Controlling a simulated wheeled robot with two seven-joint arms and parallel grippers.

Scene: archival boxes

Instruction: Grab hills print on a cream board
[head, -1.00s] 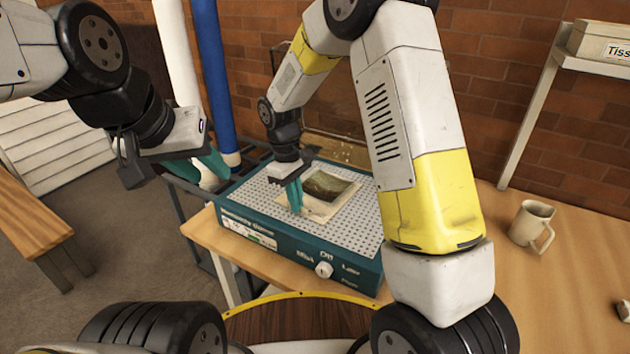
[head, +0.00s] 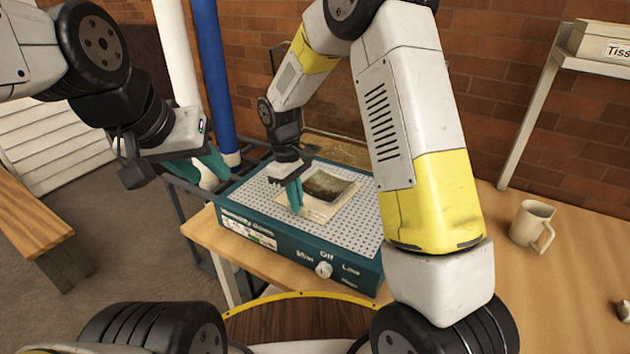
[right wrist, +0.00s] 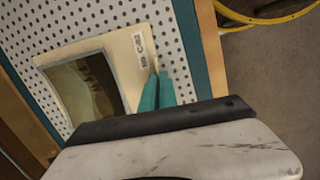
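The hills print on a cream board (head: 327,187) lies on the perforated top of a teal suction table (head: 352,232). In the right wrist view, its cream board (right wrist: 118,45) carries a small label and a dark landscape picture (right wrist: 88,88). My right gripper (head: 295,197) is at the board's near left edge. In the wrist view, its teal fingers (right wrist: 158,88) are close together with the board's edge running between them, so it looks shut on the board. My left gripper (head: 200,166) hangs left of the suction table, its fingers apart and empty.
The suction table stands on a wooden table (head: 440,290) against a brick wall. A cream mug (head: 532,224) stands on the right, and a labelled box (head: 600,42) sits on a shelf above. White and blue upright tubes (head: 214,80) rise behind my left gripper.

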